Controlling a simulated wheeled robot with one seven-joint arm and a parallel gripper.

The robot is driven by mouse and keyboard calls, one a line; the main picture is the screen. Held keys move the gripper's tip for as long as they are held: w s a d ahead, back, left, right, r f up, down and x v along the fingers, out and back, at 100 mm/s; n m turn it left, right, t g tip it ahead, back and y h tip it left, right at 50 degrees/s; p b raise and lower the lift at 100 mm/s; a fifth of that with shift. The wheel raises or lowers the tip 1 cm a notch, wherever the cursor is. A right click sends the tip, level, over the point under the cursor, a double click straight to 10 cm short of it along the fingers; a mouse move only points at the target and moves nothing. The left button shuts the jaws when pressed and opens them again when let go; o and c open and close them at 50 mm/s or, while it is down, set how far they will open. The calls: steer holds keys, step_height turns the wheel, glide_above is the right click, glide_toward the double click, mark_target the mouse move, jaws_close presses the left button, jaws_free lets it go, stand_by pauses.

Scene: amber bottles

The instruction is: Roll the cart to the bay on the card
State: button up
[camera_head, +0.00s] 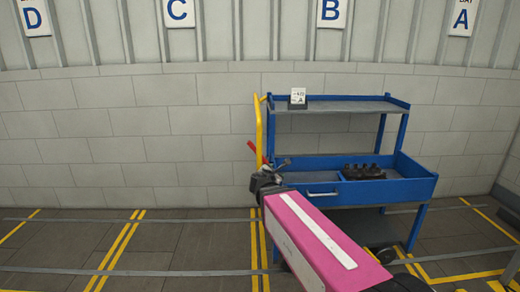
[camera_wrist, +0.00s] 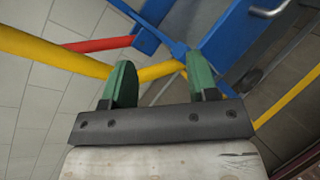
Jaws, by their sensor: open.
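The blue cart (camera_head: 405,188) stands by the wall beneath sign B (camera_head: 331,12). Its yellow handle (camera_head: 258,130) is on its left side, with a red lever (camera_head: 252,147) beside it. A small white card (camera_head: 298,97) on the top shelf seems to read A, with smaller marks I cannot read. My gripper (camera_head: 268,180) is beside the handle's lower part. In the wrist view, my gripper (camera_wrist: 162,72) is open, and the yellow handle (camera_wrist: 40,47) crosses between or just beyond its green fingers; I cannot tell which. The red lever (camera_wrist: 100,45) is left of the fingers.
Wall signs D (camera_head: 36,18), C (camera_head: 179,12) and A (camera_head: 462,17) mark other bays. Yellow floor lines (camera_head: 118,250) divide the bays. Dark items (camera_head: 362,172) sit in the cart's lower tray. The floor left of the cart is clear. A dark object (camera_head: 508,205) stands at the right edge.

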mark_target(260, 148)
steer(key=w+a+r+n+t+y, duration=0.1)
steer(key=a+r+n+t+y, duration=0.25)
steer(key=a+r+n, duration=0.45)
steer(key=shift+n+h, duration=0.25)
steer(key=shift+n, duration=0.35)
steer(key=w, duration=0.3)
steer(key=w+d+f, duration=0.1)
steer(key=w, duration=0.3)
steer(key=w+d, duration=0.1)
steer(key=w, duration=0.2)
steer(key=shift+w+d+f, duration=0.1)
steer(key=shift+w+f, duration=0.05)
steer(key=shift+w, duration=0.2)
jaws_close()
